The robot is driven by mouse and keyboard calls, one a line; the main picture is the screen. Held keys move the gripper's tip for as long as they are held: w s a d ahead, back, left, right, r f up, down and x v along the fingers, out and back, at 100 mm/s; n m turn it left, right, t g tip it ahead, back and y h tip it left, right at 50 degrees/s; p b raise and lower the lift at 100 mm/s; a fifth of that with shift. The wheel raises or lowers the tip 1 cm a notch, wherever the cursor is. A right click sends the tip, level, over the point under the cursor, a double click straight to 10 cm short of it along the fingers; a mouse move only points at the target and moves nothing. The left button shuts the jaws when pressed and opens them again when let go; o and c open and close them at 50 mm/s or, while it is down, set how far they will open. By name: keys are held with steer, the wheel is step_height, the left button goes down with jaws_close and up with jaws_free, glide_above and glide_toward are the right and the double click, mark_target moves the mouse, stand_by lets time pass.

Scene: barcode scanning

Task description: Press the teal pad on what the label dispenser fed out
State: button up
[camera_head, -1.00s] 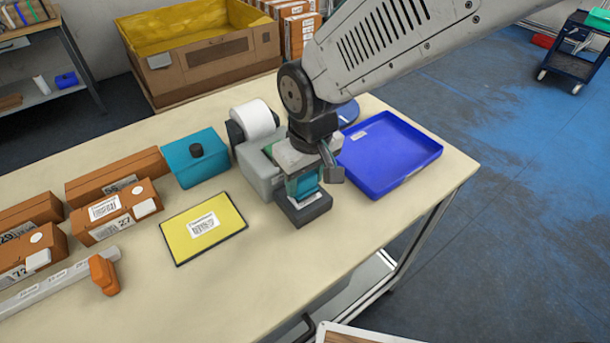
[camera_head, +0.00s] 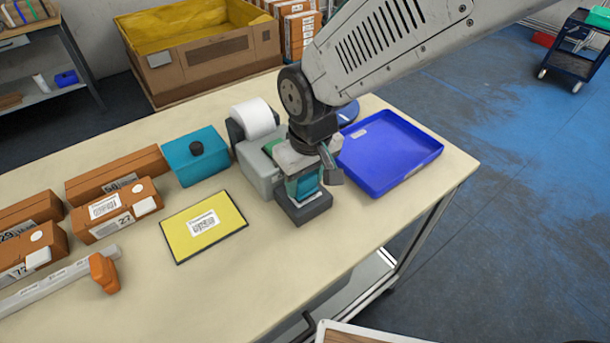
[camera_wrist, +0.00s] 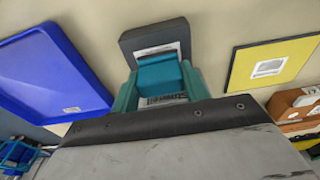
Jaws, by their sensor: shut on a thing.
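The label dispenser (camera_head: 260,178) is a grey machine with a white roll (camera_head: 253,120) at its back and a dark plate (camera_head: 318,210) at its front. In the wrist view, a white printed label (camera_wrist: 153,51) lies on the dark plate (camera_wrist: 140,38). My gripper (camera_head: 305,186) points down over this plate, its fingers shut on a teal block (camera_wrist: 160,74), the teal pad. The block's lower end is at or just above the plate, over part of the label. I cannot tell whether they touch.
A blue tray (camera_head: 412,160) stands right of the dispenser. A teal box with a black knob (camera_head: 195,165) is to its left. A yellow board (camera_head: 185,235) with a barcode lies in front. Brown cartons (camera_head: 118,224) and an orange-handled tool (camera_head: 104,272) are at left.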

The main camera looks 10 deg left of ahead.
steer(key=shift+f, duration=0.35)
stand_by(0.9)
steer(key=shift+r, duration=3.55)
